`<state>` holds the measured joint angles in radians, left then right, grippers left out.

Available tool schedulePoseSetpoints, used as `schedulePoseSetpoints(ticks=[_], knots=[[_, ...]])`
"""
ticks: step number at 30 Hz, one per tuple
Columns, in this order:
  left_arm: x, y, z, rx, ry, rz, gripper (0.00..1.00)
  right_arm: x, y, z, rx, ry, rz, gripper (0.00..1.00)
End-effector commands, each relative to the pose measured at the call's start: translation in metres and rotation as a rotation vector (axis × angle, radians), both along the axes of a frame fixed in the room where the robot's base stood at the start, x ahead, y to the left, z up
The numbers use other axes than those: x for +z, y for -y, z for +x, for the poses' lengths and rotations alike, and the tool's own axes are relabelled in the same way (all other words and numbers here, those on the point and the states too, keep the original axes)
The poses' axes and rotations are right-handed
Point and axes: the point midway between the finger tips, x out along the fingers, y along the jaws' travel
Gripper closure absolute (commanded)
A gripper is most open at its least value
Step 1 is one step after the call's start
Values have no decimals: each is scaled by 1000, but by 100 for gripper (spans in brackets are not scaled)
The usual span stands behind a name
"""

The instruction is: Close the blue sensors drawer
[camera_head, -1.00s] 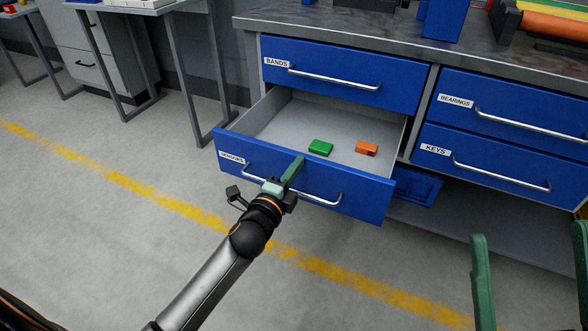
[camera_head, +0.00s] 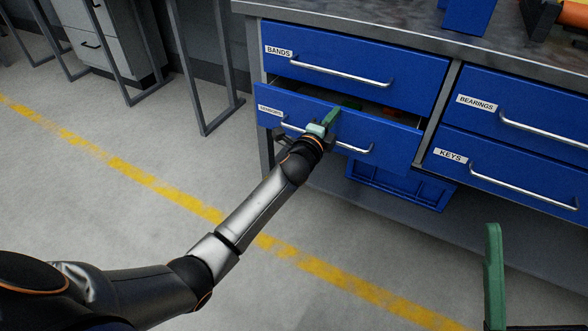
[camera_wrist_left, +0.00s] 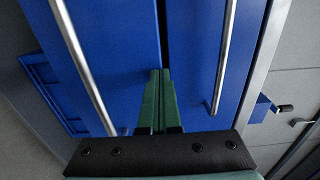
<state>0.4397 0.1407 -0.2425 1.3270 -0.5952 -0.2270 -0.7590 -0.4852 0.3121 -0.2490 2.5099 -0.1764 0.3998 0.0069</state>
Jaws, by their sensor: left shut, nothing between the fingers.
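The blue sensors drawer (camera_head: 392,138) is under the bands drawer. It stands a little out from the cabinet, with a narrow dark gap along its top. A trace of orange shows in the gap; most of the inside is hidden. My left gripper (camera_head: 335,112) is shut and empty at the top edge of the drawer front, above the silver handle. In the left wrist view, its green fingertips (camera_wrist_left: 160,74) are together, over the sensors drawer front (camera_wrist_left: 118,40) near the gap. One green finger of my right gripper (camera_head: 494,270) shows at lower right.
The bands drawer (camera_head: 415,88) above is closed, as are the bearings drawer (camera_head: 545,115) and keys drawer (camera_head: 500,170) to the right. A blue crate (camera_head: 400,185) sits below. The floor in front is clear, with a yellow line.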

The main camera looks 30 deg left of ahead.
Motion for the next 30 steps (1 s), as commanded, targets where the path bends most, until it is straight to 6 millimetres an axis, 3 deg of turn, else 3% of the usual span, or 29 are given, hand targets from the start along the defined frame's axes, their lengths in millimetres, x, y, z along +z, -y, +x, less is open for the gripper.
schedulePoseSetpoints(ticks=[9,30], knots=[[-1,0,8,0,-1,-1,100,-3,-1,0,0,0,-2,0],[1,-8,5,-2,-1,0,100,4,0,0,3,-3,4,0]])
